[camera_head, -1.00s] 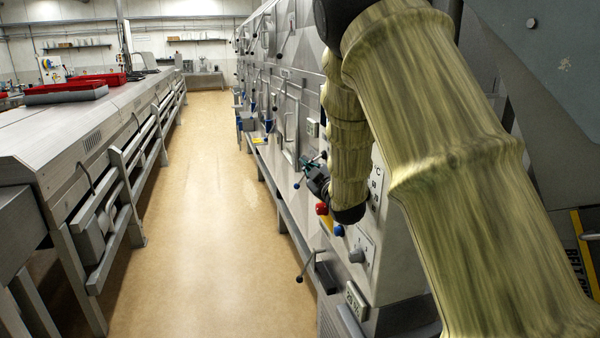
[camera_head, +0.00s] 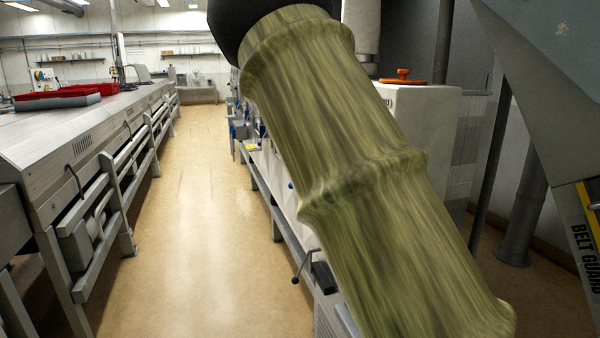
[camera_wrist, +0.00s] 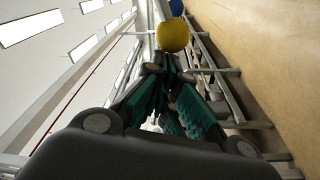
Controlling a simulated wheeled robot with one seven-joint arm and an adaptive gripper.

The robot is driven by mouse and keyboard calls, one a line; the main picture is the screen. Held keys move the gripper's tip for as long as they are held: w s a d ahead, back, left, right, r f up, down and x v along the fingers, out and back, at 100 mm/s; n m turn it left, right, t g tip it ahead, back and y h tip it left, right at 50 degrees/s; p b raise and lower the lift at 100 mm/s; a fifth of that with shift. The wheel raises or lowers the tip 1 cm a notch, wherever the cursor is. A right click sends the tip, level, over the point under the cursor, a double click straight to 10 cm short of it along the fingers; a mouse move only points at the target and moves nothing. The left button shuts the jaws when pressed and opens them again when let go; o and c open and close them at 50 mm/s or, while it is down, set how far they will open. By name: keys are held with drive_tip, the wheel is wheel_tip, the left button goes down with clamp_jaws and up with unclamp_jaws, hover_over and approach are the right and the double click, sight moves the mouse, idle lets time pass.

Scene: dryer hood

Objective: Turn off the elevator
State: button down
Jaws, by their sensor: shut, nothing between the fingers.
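My gripper (camera_wrist: 160,70) shows in the wrist view with its dark fingers and teal pads closed together, holding nothing. A rounded yellow thing (camera_wrist: 172,36) appears just beyond the fingertips; I cannot tell whether they touch. A blue round thing (camera_wrist: 177,7) is behind it at the top edge. I cannot tell which control belongs to the elevator. In the head view my arm covers my gripper and most of the machine's control panel. A dark-handled lever (camera_head: 300,270) on the machine front shows left of my arm.
A long steel bench (camera_head: 95,130) with red trays (camera_head: 60,97) runs along the left. The tan floor aisle (camera_head: 195,210) is clear. A light cabinet (camera_head: 425,115) with an orange handle-like piece (camera_head: 403,77) stands right of my arm, and a belt guard (camera_head: 580,225) is at far right.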

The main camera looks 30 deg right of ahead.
drive_tip(key=s+a+b, duration=0.2)
drive_tip(key=s+a, duration=0.1)
drive_tip(key=s, duration=0.5)
drive_tip(key=shift+s+a+r+b, duration=0.25)
drive_tip(key=shift+s+a+b, duration=0.05)
drive_tip(key=shift+a+b, duration=0.1)
wheel_tip(320, 180, down, 21)
drive_tip(key=s+a+m+g+h, duration=0.1)
drive_tip(key=s+a+m+g, duration=0.1)
drive_tip(key=m+g, duration=0.2)
drive_tip(key=s+a+f+m+g, duration=0.25)
drive_tip(key=s+f, duration=0.25)
drive_tip(key=f, duration=0.6)
drive_tip(key=s+a+f+m+g, duration=0.1)
drive_tip(key=s+f+m+g, duration=0.3)
drive_tip(key=f, duration=0.6)
drive_tip(key=s+a+f+m+g, duration=0.1)
drive_tip(key=s+a+f+g, duration=0.1)
drive_tip(key=s+f, duration=0.5)
drive_tip(key=s+a+f+m+g+y, duration=0.1)
drive_tip(key=s+a+f+g, duration=0.2)
drive_tip(key=s, duration=1.2)
drive_tip(key=s+a+f+m+g, duration=0.2)
drive_tip(key=s+a+f, duration=0.4)
drive_tip(key=s+f, duration=0.5)
drive_tip(key=shift+s+a+f+g+y, duration=0.2)
drive_tip(key=shift+s+f+g+y, duration=0.2)
drive_tip(key=shift+f+g, duration=0.1)
